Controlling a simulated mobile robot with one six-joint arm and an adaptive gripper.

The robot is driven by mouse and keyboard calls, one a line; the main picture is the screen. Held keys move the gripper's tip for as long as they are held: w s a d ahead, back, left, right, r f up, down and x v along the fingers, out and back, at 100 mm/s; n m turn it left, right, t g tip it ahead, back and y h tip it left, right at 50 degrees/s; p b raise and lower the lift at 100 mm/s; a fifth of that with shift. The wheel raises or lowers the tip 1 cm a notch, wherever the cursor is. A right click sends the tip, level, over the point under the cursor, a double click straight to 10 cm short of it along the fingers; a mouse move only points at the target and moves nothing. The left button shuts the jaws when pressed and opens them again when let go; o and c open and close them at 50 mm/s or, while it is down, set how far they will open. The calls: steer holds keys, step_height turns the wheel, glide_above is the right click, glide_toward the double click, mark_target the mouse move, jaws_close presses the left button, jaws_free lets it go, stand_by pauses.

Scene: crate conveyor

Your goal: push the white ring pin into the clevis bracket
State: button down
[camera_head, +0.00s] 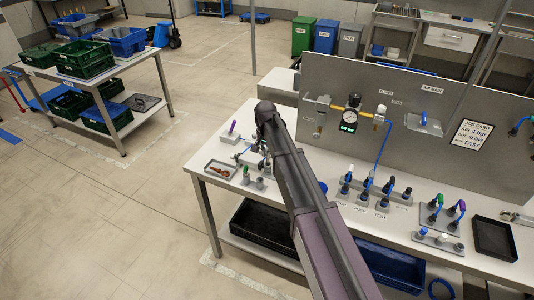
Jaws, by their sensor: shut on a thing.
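My gripper (263,148) points down over the left part of the white workbench (213,184), beyond the dark forearm. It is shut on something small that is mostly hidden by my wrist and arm. I take this to be the white ring pin, but its shape cannot be made out. Small grey metal parts (241,157) stand on the bench just left of my gripper. The clevis bracket may be among them; I cannot tell it apart at this size. Whether the held thing touches any bracket does not show.
A grey tray with brown parts (220,169) lies near the bench's left edge. A purple-handled piece (232,128) and a green-topped piece (245,172) stand close to my gripper. A grey panel (435,81) with a gauge (349,120) rises behind. Several hose fittings (372,191) stand to the right.

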steer(key=shift+f+b, duration=1.95)
steer(key=shift+b, duration=0.05)
stand_by(2.6)
steer(key=c, duration=0.7)
jaws_free()
steer(key=o, duration=0.6)
steer(key=shift+r, duration=0.2)
steer(key=shift+r+p, duration=2.85)
steer(key=shift+p, duration=0.2)
steer(key=shift+d, duration=0.1)
